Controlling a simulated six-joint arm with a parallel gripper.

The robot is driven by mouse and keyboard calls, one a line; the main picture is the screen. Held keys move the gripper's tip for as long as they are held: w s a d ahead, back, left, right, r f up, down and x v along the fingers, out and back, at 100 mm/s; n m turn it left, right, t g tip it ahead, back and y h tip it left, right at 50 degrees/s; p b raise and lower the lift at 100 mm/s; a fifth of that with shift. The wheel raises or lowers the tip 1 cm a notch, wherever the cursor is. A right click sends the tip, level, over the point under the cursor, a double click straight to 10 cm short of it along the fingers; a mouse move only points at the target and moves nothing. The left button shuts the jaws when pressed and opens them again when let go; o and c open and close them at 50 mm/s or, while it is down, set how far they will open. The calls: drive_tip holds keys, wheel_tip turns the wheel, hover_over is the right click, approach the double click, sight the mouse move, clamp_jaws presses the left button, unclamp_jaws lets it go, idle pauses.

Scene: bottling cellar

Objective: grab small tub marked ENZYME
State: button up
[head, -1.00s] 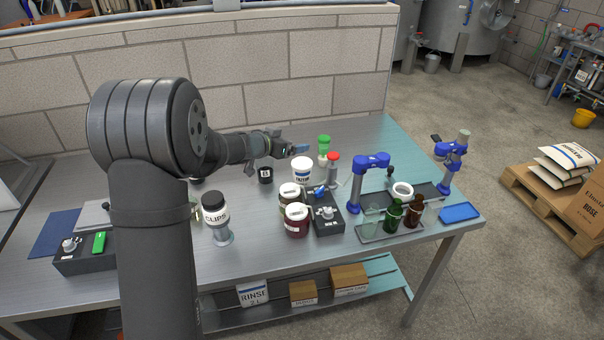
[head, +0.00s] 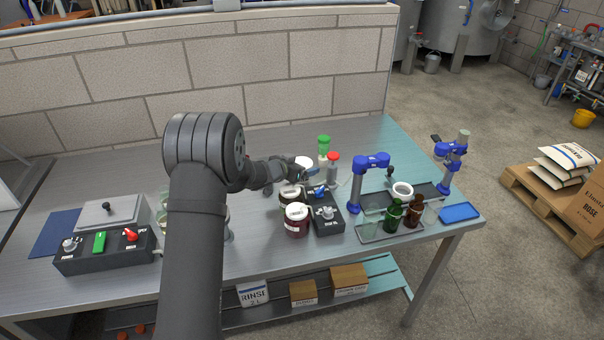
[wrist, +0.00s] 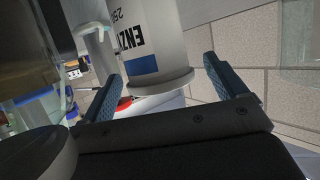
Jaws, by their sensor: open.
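The small white tub (wrist: 150,45) fills the upper middle of the wrist view, with ENZ legible and a blue band below. My gripper (wrist: 165,78) is open, one finger towards each side of the tub; I cannot tell whether either touches it. In the head view the tub (head: 303,161) shows only its white top and part of its side behind my gripper (head: 308,174), which covers the rest.
Two white-lidded jars (head: 297,220) and a dark switch box (head: 325,213) stand close in front. A red-capped bottle (head: 333,170) and a green-capped one (head: 323,148) stand close on the right. A glass-bottle tray (head: 390,236) is farther right.

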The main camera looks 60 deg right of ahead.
drive_tip(key=shift+d+f, duration=0.25)
drive_tip(key=shift+d, duration=0.25)
drive_tip(key=c, duration=1.2)
